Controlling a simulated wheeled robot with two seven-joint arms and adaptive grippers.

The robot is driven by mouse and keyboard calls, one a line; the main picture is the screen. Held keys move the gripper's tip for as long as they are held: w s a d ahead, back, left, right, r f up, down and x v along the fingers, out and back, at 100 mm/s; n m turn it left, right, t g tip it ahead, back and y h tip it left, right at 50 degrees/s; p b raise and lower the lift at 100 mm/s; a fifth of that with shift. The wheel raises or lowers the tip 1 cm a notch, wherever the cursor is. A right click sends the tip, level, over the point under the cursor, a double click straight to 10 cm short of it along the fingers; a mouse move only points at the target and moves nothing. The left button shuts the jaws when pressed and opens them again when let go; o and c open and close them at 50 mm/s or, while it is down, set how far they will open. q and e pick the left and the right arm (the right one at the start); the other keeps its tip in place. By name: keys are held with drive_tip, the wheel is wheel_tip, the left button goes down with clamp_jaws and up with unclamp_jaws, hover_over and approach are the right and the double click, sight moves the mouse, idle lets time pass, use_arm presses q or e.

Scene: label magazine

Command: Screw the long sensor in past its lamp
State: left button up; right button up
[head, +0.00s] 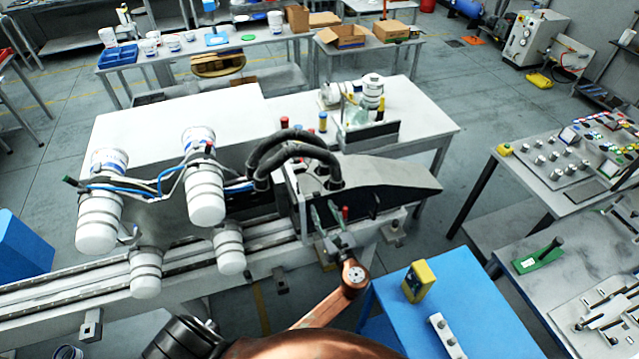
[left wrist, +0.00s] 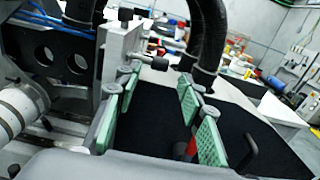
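My left gripper (head: 325,213) is at the front side of the dark machine head, its arm reaching up from below. In the left wrist view the gripper (left wrist: 158,112) is open, with green pads on both sides and nothing held between them. Beyond the pads, a grey bracket (left wrist: 113,45) carries a black knob and a short metal rod with a dark end (left wrist: 157,63). I cannot tell if this rod is the long sensor, and no lamp can be made out. A red part (left wrist: 190,148) shows by the right-hand pads. My right gripper is not in view.
Thick black hoses (head: 290,150) arch over the machine close to the gripper. White cylinders (head: 205,195) stand on the machine at left. A blue table (head: 465,300) with a yellow device (head: 418,281) is at the front right. Floor shows between the tables.

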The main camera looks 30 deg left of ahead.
sight(317, 196)
use_arm(q)
drive_tip(key=shift+w+a+r, duration=0.25)
drive_tip(key=shift+w+a, duration=0.4)
drive_tip(key=shift+w, duration=0.2)
drive_tip(key=p+x, duration=0.1)
drive_tip(key=x, duration=0.3)
drive_tip(key=shift+w+a+p, duration=0.15)
drive_tip(key=shift+a+p, duration=0.15)
drive_tip(key=shift+a, duration=0.15)
drive_tip(key=shift+w+a, duration=0.2)
drive_tip(key=shift+w, duration=0.05)
drive_tip(key=shift+a, duration=0.2)
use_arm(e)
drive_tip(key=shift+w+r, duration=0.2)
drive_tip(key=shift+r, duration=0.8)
use_arm(q)
drive_tip(key=shift+f, duration=0.1)
clamp_jaws()
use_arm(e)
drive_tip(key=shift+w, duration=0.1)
